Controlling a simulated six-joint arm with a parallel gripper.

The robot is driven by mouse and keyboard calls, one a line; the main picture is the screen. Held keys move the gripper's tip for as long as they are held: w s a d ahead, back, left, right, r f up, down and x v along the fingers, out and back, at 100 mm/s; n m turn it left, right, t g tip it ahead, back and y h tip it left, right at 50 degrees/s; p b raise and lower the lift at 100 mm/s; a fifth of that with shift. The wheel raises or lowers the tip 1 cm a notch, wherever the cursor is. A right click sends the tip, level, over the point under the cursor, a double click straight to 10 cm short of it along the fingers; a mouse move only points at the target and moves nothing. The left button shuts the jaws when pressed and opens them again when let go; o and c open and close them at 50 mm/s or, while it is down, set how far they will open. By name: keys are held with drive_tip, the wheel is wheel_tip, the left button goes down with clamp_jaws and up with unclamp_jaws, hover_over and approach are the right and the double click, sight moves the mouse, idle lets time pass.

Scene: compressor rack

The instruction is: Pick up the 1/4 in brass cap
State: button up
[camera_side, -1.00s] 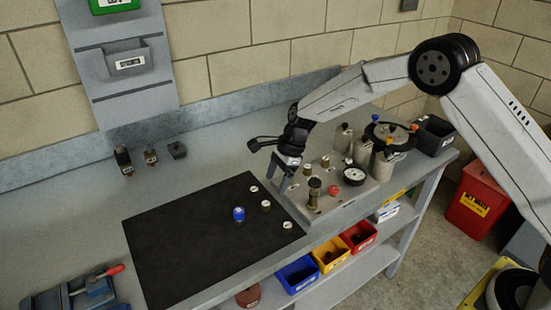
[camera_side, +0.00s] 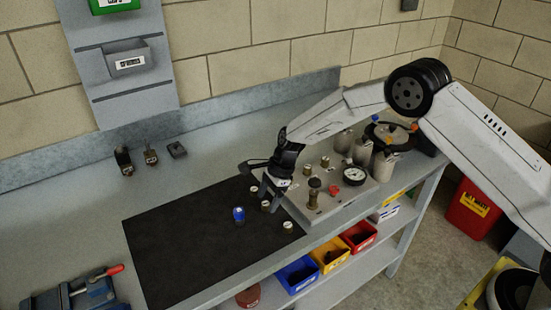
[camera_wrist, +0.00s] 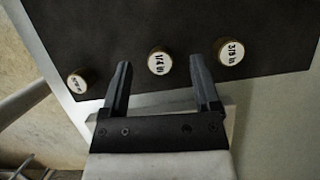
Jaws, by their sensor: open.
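The 1/4 in brass cap (camera_wrist: 158,62) has a white top marked "1/4 in" and sits on the black mat (camera_wrist: 120,25). It is the middle one of a row of three caps in the wrist view. My gripper (camera_wrist: 161,68) is open, and the cap shows between its two fingertips, slightly beyond them, with none of it held. In the side view, my gripper (camera_side: 268,200) is low over the mat's right part, right by the middle cap (camera_side: 266,206). I cannot tell the exact height of the fingers above the mat.
The 3/8 in cap (camera_wrist: 231,52) lies just right of my right finger. A smaller cap (camera_wrist: 77,83) lies left of the left finger. The manifold plate with fittings (camera_side: 330,200) is to the right.

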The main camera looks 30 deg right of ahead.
drive_tip(key=shift+a+f, duration=0.2)
drive_tip(key=shift+f, duration=0.35)
clamp_jaws()
drive_tip(key=shift+r, duration=0.1)
drive_tip(key=shift+r, duration=0.8)
drive_tip(key=s+d+r, duration=0.3)
drive_tip(key=s+r, duration=0.8)
drive_tip(key=s, duration=0.2)
drive_tip(key=shift+s, duration=0.35)
